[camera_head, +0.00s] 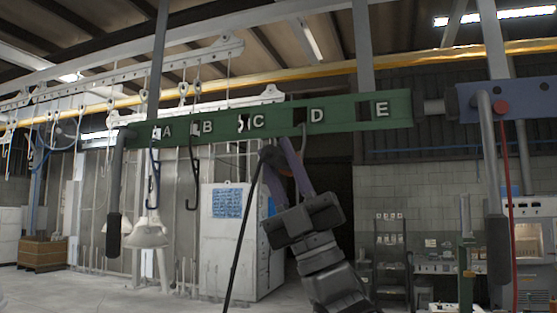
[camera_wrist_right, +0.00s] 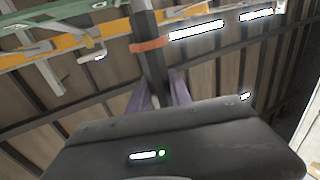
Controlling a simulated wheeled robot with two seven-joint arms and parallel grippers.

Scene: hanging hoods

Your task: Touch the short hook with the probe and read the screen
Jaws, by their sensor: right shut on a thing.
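A green rail (camera_head: 345,114) lettered A to E runs across the head view. A long blue hook (camera_head: 153,180) hangs at A and a long black hook (camera_head: 191,175) at B. A shorter grey hook (camera_head: 304,137) shows at D, partly behind my right gripper. At C only a small pale piece shows. My right gripper (camera_head: 287,163) is below the rail between C and D, its purple fingers shut on the dark probe (camera_head: 269,154). The wrist view shows the probe's shaft and orange band (camera_wrist_right: 152,46). I cannot tell whether the probe touches a hook. My left gripper is out of view.
A black cable (camera_head: 243,225) hangs from the probe. A white cabinet with a blue panel (camera_head: 228,203) stands behind. At the right are a red cord (camera_head: 507,190) and a cabinet with a small lit blue panel (camera_head: 527,205); I cannot read it. A dark rack (camera_head: 392,262) stands back right.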

